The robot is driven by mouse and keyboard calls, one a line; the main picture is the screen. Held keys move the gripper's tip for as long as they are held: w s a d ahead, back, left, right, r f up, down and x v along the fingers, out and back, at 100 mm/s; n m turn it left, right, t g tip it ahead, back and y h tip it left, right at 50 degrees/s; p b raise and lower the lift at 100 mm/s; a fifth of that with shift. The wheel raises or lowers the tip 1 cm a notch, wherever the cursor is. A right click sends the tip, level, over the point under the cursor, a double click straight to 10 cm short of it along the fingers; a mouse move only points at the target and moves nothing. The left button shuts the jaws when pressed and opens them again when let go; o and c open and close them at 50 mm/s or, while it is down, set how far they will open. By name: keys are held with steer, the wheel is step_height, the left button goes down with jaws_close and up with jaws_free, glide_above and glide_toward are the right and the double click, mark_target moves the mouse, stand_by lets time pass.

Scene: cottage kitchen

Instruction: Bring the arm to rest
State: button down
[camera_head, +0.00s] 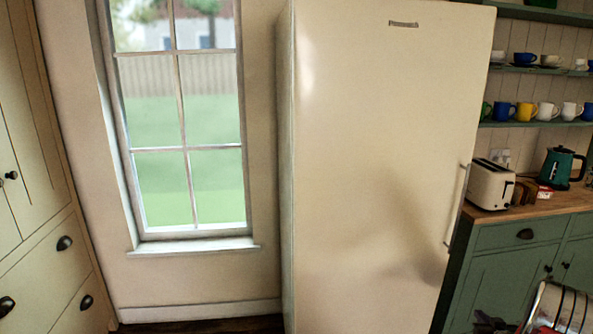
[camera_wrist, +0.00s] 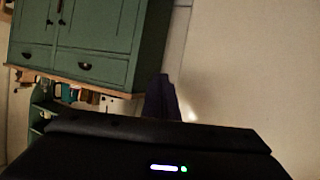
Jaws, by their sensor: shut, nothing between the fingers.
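My gripper (camera_wrist: 162,84) shows in the wrist view as dark fingers pressed together, with nothing between them. It points toward a pale surface, likely the side or door of the fridge, and I cannot tell the distance. The dark wrist body with a small white and green light fills the bottom of that view. In the head view a dark shape at the lower right edge may be part of my arm, but it is too small to tell.
A tall cream fridge (camera_head: 380,170) stands mid-view, beside a window (camera_head: 185,152). Right of it, a green cabinet (camera_head: 500,285) bears a toaster (camera_head: 490,184) and a kettle (camera_head: 560,167). Drawers (camera_head: 45,270) stand at left.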

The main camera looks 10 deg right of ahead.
steer(key=s+a+r+m+g, duration=0.2)
steer(key=s+a+r+g, duration=0.1)
steer(key=s+a+g, duration=0.45)
steer(key=s+a+r+n+y, duration=0.1)
steer(key=s+a+r, duration=0.6)
steer(key=a, duration=0.9)
steer(key=s+a+r+n+y, duration=0.2)
steer(key=s+a+r, duration=0.4)
steer(key=a+r, duration=0.5)
steer(key=s+a+r+n+y, duration=0.2)
steer(key=s+a+r, duration=0.5)
steer(key=a, duration=1.5)
step_height(320, 180, up, 2)
steer(key=shift+s+r+n, duration=0.1)
steer(key=shift+s+n, duration=0.2)
steer(key=shift+n, duration=0.1)
steer(key=shift+t, duration=0.25)
